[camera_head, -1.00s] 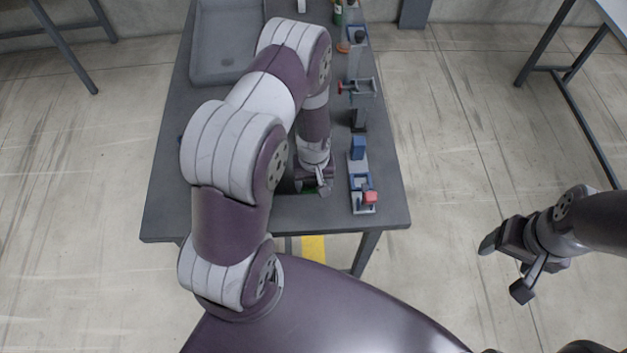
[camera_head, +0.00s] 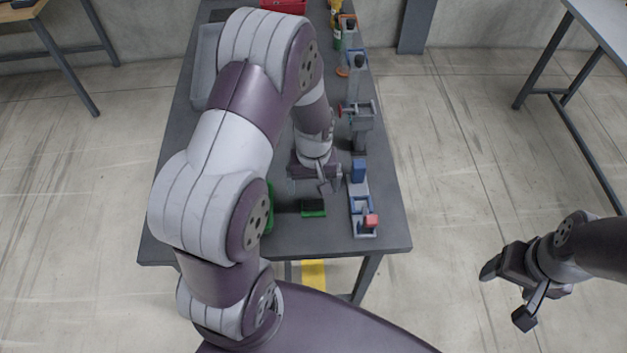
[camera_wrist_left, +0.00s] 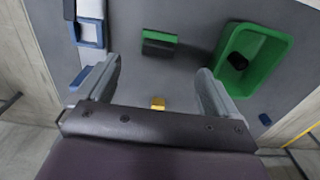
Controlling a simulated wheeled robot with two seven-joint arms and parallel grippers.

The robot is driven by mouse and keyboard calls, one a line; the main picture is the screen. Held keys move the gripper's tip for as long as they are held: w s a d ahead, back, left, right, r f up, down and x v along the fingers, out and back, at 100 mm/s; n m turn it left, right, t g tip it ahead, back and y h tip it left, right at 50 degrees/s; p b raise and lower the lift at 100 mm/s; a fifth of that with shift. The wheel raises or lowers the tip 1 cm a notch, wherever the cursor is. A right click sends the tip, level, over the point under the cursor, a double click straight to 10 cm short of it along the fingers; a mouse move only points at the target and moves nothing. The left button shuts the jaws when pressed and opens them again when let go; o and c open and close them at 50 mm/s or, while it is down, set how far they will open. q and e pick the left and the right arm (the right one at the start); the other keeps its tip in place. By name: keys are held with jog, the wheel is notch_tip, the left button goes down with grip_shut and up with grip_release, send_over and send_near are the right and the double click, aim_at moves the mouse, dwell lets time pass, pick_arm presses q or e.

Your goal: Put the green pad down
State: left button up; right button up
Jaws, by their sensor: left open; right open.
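The green pad (camera_head: 313,208) lies flat on the dark table near its front edge, with a black block-like part on it. It also shows in the left wrist view (camera_wrist_left: 159,43), just beyond the fingertips. My left gripper (camera_head: 318,184) is open and empty, apart from the pad and a little farther from the table's front edge. Its two spread fingers show in the left wrist view (camera_wrist_left: 158,70). My right gripper (camera_head: 503,283) is open and empty over the floor, right of the table.
A green bin (camera_wrist_left: 274,55) holding a black item stands beside the pad; my left arm hides most of it in the head view. A blue-and-grey fixture (camera_head: 361,205) stands right of the pad. A small yellow thing (camera_wrist_left: 158,103) shows between the fingers. A grey tray (camera_head: 203,70) is farther back.

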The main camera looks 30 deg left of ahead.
pick_arm(q)
jog(key=s+d+r+m, duration=0.2)
jog(key=s+r+m, duration=0.1)
jog(key=r, duration=0.3)
jog(key=s+d+r+m+t, duration=0.1)
jog(key=s+d+r+m, duration=0.2)
jog(key=s+r, duration=0.2)
jog(key=shift+s+r+m, duration=0.15)
jog(key=shift+r+m, duration=0.15)
jog(key=shift+r, duration=0.1)
jog(key=shift+s, duration=0.15)
jog(key=shift+c, duration=0.3)
